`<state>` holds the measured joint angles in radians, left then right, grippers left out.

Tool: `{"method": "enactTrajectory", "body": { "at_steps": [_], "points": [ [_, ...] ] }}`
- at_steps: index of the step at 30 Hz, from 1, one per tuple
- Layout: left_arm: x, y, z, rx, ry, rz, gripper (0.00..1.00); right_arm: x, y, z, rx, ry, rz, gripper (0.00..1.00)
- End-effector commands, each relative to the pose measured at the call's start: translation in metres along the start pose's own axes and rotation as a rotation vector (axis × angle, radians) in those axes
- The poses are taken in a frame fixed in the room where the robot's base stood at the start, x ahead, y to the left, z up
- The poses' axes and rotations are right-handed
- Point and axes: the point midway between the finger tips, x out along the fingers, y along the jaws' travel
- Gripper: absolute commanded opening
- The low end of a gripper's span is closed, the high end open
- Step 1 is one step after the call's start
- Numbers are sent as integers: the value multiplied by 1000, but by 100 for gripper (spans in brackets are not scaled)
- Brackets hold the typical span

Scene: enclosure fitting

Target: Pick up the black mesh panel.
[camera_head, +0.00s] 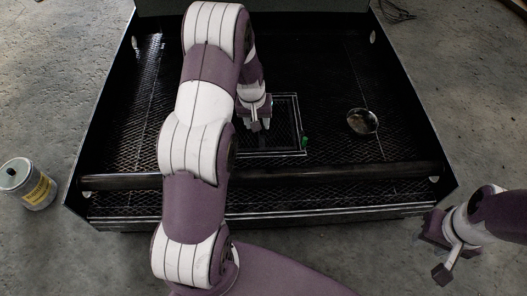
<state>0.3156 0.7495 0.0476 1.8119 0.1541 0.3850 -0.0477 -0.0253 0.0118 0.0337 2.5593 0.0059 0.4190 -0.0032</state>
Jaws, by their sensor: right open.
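The black mesh panel (284,128), a small rectangle with pale edges, lies in the large black enclosure, near its middle. My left arm crosses the enclosure and hides the panel's left part. My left gripper (257,122) points down over the panel's upper left part. Its fingers are small and dark against the mesh, so I cannot tell whether they are open or touch the panel. My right gripper (440,250) is open and empty, outside the enclosure at the lower right.
The enclosure (420,113) has raised side walls and a dark bar (330,172) across its near part. A small round pan (362,122) lies right of the panel. A green item (305,142) sits at the panel's right edge. A lidded can (28,184) stands on the concrete at left.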

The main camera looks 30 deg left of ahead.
Motion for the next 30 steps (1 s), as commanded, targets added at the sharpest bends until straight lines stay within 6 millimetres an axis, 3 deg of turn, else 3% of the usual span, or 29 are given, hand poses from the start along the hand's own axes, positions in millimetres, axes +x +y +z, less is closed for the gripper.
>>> {"method": "enactTrajectory", "body": {
  "at_steps": [1,4,6,10,15,20,25,30],
  "points": [
    [64,-10,-18,-29,39,7,46,51,0,6,1,0,0,44],
    [107,-24,-66,-77,135,24,46,79,1,10,2,0,1,44],
    [110,-28,-95,-95,197,35,46,81,1,10,2,0,1,44],
    [116,-27,-122,-96,257,46,46,86,1,10,1,2,1,44],
    [155,-25,-134,-94,261,47,46,109,1,13,2,1,1,44],
    [172,-24,-140,-93,261,46,46,118,1,14,2,1,1,44],
    [208,-28,-148,-94,260,46,46,153,1,18,2,1,1,44],
    [220,-27,-156,-93,261,46,46,162,1,19,2,0,1,44]
  ]
}}
